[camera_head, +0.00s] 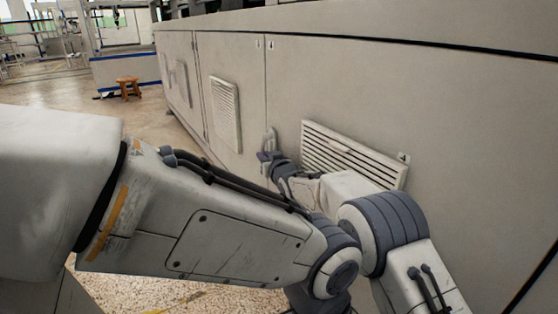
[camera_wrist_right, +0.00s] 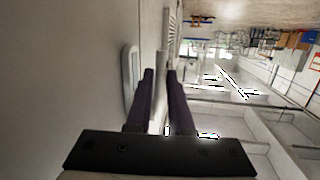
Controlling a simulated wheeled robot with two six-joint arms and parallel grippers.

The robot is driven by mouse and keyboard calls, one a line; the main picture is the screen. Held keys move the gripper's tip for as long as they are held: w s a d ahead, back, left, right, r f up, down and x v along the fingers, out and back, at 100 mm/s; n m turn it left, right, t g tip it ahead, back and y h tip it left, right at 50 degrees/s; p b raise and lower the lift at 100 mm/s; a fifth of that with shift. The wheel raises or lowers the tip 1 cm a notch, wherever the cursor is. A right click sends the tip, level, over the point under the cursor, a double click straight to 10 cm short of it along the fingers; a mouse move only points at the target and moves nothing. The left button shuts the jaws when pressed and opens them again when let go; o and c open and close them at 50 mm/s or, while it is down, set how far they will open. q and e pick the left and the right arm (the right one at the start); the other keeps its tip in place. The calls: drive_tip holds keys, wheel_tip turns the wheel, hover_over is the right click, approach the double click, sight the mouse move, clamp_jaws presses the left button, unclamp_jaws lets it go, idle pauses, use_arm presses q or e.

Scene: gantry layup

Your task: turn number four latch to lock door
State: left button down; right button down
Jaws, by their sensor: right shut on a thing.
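A pale latch (camera_head: 270,138) sits on the grey cabinet wall, low beside the seam between two door panels. My right gripper (camera_head: 264,158) is at the latch, partly hidden by my own wrist in the head view. In the right wrist view, the two dark fingers of my right gripper (camera_wrist_right: 162,95) are closed around a pale bar-like part, the latch handle (camera_wrist_right: 161,72). The rounded latch plate (camera_wrist_right: 129,78) shows on the wall just left of the fingers. My left gripper is not in view.
The door (camera_head: 400,110) right of the seam carries a slatted vent (camera_head: 350,152) close to my right wrist. Another vent (camera_head: 225,113) is on the panel to the left. A wooden stool (camera_head: 128,87) stands far off on open floor.

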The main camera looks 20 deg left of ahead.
drive_tip(key=shift+d, duration=0.1)
drive_tip(key=c, duration=0.8)
unclamp_jaws()
drive_tip(key=shift+f, duration=0.1)
drive_tip(key=p+v, duration=0.4)
drive_tip(key=v, duration=0.6)
drive_tip(key=shift+s+p, duration=0.2)
drive_tip(key=shift+p, duration=0.2)
